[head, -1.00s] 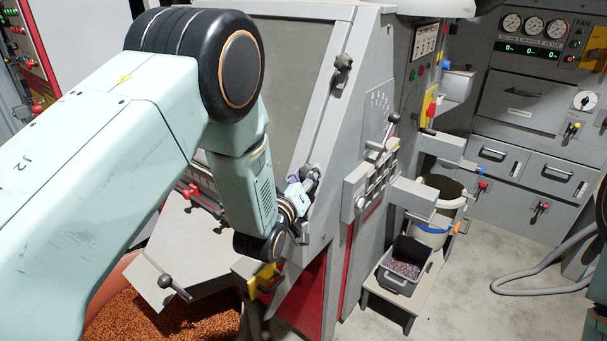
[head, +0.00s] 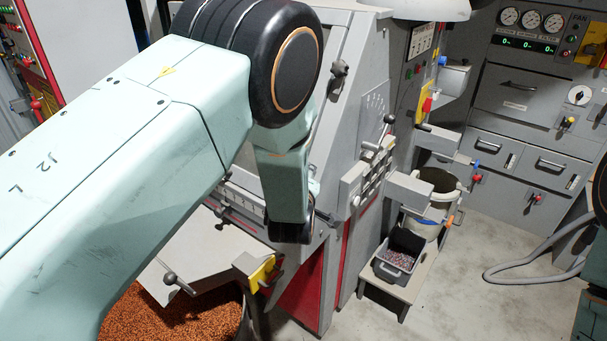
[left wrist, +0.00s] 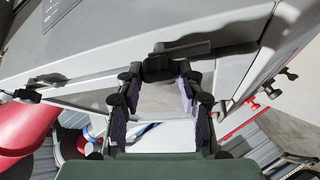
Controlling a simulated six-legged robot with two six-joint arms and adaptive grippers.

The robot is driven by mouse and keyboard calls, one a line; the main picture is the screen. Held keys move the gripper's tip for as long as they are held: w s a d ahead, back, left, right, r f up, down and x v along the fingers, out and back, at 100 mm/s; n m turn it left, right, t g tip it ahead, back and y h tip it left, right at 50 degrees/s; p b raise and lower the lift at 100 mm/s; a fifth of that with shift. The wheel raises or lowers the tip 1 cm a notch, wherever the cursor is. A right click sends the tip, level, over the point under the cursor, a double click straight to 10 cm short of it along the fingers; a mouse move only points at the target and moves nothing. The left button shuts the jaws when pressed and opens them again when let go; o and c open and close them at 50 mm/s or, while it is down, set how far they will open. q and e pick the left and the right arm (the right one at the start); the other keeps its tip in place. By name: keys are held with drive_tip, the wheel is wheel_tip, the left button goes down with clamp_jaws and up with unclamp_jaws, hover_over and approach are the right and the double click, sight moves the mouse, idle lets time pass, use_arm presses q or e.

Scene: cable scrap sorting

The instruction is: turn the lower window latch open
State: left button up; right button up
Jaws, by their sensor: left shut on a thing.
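In the head view my own arm hides this gripper and the lower latch. The upper window latch (head: 340,68) is a dark knob-like handle on the sloped grey frame beside the window. My right gripper is not in view.
A lever bank (head: 372,172) sticks out right of the window. A grey bin (head: 397,262) with scrap and a bucket (head: 432,205) stand beyond it. A chute (head: 205,250) with a yellow bracket lies below, over copper-coloured granules (head: 170,318). The floor at right is mostly clear, except for a hose.

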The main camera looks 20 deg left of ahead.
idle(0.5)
use_arm(q)
drive_tip(key=o, duration=1.2)
drive_tip(key=shift+w, duration=0.15)
drive_tip(key=shift+c, duration=0.2)
